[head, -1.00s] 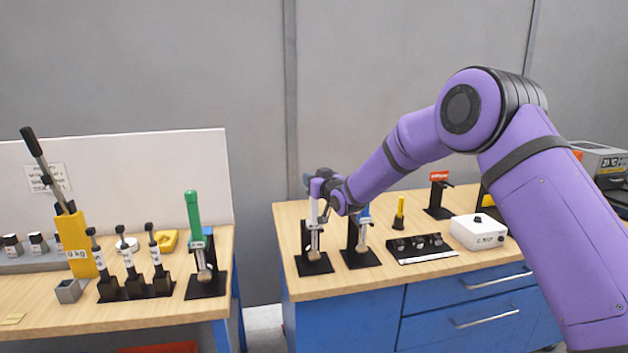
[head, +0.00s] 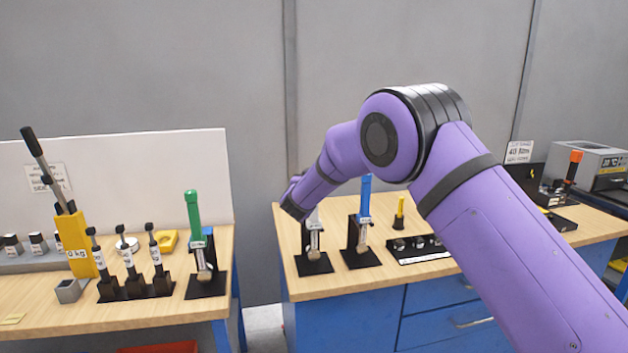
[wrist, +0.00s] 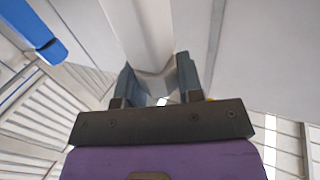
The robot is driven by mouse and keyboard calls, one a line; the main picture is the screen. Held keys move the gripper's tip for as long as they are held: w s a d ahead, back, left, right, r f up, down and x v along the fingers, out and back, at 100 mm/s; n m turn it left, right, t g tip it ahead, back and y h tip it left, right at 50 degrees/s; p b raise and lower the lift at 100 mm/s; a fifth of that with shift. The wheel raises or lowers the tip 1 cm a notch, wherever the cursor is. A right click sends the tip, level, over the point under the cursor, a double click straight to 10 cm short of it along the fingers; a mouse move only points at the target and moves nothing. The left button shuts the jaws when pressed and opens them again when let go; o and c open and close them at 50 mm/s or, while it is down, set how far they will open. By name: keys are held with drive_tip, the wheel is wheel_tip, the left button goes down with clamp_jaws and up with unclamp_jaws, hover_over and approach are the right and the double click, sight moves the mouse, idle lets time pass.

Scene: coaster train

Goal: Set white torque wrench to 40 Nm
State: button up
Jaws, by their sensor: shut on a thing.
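The white torque wrench (head: 314,238) stands upright in its black stand (head: 314,265) at the left end of the right bench. My forearm and wrist cover its upper part in the head view. My gripper (wrist: 158,80) is shut on the white wrench's handle, whose pale shaft (wrist: 152,35) runs up between the two fingers in the wrist view. My fingertips are hidden in the head view. No scale reading on the wrench is legible.
The blue wrench (head: 364,203) stands close by on the right; its handle (wrist: 35,32) shows in the wrist view. A green wrench (head: 194,220) stands on the left bench. A card (head: 519,151) reading about 40 Nm stands at the back right. A gap separates the benches.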

drive_tip(key=shift+m+g+h, duration=0.3)
drive_tip(key=shift+m+h, duration=0.5)
drive_tip(key=shift+h, duration=0.7)
drive_tip(key=o, duration=0.9)
drive_tip(key=v, duration=1)
drive_tip(key=shift+s+a+r, duration=0.1)
drive_tip(key=shift+s, duration=0.25)
